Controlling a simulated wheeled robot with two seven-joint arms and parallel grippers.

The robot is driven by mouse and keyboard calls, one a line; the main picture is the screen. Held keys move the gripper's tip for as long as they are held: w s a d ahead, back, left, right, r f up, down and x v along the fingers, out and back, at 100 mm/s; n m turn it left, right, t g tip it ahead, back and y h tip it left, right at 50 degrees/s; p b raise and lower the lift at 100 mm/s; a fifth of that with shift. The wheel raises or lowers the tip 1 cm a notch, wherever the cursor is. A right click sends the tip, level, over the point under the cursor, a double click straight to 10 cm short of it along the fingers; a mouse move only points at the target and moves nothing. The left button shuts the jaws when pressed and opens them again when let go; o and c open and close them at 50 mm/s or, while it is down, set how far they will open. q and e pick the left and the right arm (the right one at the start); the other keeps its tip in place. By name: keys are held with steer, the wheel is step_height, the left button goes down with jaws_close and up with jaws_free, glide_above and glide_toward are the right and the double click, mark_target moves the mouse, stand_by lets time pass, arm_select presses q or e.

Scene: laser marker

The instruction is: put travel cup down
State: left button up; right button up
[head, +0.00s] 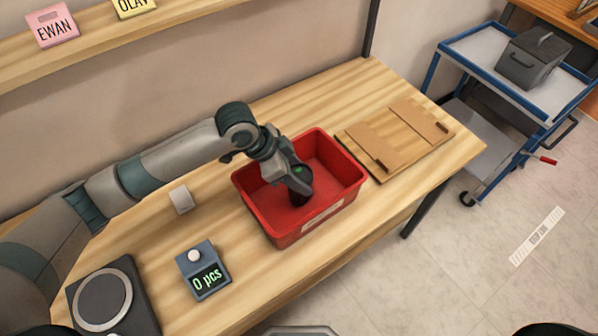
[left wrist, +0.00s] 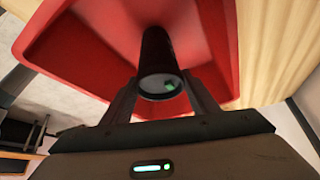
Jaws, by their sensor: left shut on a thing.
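The travel cup (left wrist: 158,62) is a black cylinder, seen between the fingers of my left gripper (left wrist: 160,92) in the left wrist view. My left gripper is shut on it. In the head view the gripper (head: 298,184) reaches down into the red bin (head: 263,217), and the dark cup (head: 299,197) shows inside the bin's walls. The bin stands on the wooden table. I cannot tell whether the cup touches the bin's floor. My right gripper is not clearly in view.
A board with cardboard pieces (head: 402,142) lies right of the bin. A counter display (head: 204,271) reading "0 pcs", a round-plated scale (head: 103,301) and a small white block (head: 181,200) are to its left. A blue cart (head: 480,62) with a grey box (head: 535,60) stands beyond the table.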

arm_select(q)
steer(key=shift+f, duration=0.1)
steer(key=o, duration=0.7)
steer(key=shift+f, duration=0.1)
steer(key=b+v, duration=0.2)
steer(key=v, duration=1)
steer(key=shift+s, duration=0.1)
stand_by(0.6)
